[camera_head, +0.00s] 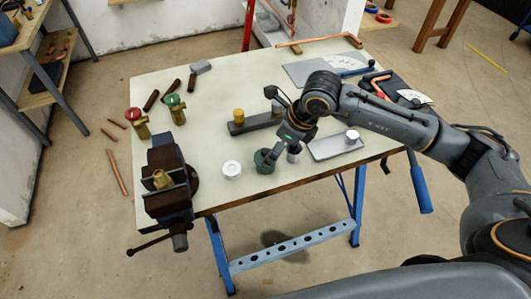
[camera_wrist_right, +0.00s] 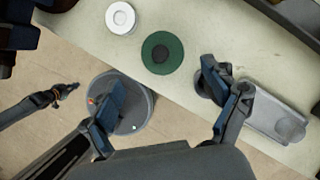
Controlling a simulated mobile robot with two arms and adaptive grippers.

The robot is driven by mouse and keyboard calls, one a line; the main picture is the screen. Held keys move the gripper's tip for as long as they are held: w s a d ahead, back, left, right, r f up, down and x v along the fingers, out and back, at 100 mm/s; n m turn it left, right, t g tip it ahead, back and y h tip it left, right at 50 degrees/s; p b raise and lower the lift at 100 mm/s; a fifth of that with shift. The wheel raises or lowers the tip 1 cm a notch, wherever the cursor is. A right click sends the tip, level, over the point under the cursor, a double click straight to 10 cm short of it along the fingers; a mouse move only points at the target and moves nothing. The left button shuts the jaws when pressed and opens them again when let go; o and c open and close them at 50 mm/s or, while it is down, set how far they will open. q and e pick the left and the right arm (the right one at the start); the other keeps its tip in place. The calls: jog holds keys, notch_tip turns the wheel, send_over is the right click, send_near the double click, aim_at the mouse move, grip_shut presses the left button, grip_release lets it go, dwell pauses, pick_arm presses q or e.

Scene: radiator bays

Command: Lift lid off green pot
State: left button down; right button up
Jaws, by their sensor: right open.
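The green pot (camera_head: 264,162) stands near the front edge of the table, partly hidden by my right gripper in the head view. In the right wrist view the green pot (camera_wrist_right: 150,62) is seen from above: a green disc with a dark round centre, probably the lid's knob. My right gripper (camera_head: 282,151) is above the table at the pot's right side. In the wrist view its fingers (camera_wrist_right: 163,92) are wide apart with nothing between them, and the pot lies beyond the fingertips. My left gripper is in neither view.
A white round pot (camera_head: 232,170) stands left of the green one. A small grey cylinder (camera_head: 293,155) is close on the right, beside a grey tray (camera_head: 322,150). A block with a yellow knob (camera_head: 239,116) lies behind. A vise (camera_head: 165,195) is at front left.

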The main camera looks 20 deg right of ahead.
aim_at(266, 151)
jog(key=shift+w+a+f+p, duration=0.2)
jog(key=shift+w+a+p, duration=0.05)
jog(key=shift+p, duration=0.1)
jog(key=x, duration=0.2)
jog(key=p+x, duration=0.1)
jog(key=shift+w+a+f, duration=0.15)
jog(key=shift+w+a, duration=0.1)
jog(key=shift+w, duration=0.25)
jog(key=shift+f, duration=0.35)
jog(key=shift+c, duration=0.4)
jog(key=c, duration=1.1)
